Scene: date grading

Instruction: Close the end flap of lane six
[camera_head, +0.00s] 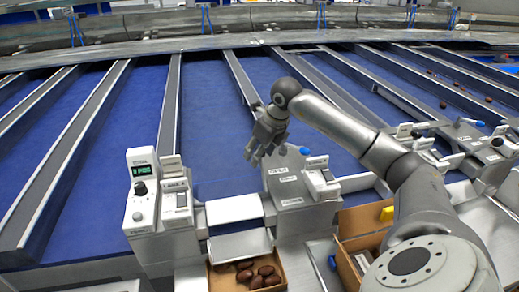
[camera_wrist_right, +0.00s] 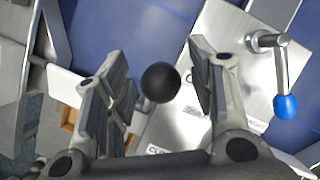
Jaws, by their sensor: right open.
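My right gripper (camera_head: 262,152) hangs open above the labelled steel control box (camera_head: 292,188). In the wrist view the open right gripper (camera_wrist_right: 155,62) has a black ball knob (camera_wrist_right: 160,82) showing between its fingers, with no clear grip on it. A label starting "CLO" is partly visible on the box there. A lever with a blue tip (camera_wrist_right: 286,106) stands to the right; its blue tip also shows in the head view (camera_head: 304,151). A pale panel (camera_head: 235,208) spans the lane end left of the box; I cannot tell whether it is the flap. My left gripper is not in view.
A control unit with a green display (camera_head: 143,171) stands left of the panel. A cardboard box with dates (camera_head: 224,284) sits below. Another box (camera_head: 352,222) lies near my right arm. Blue lanes with grey dividers (camera_head: 170,110) stretch behind; several dates lie at the far right.

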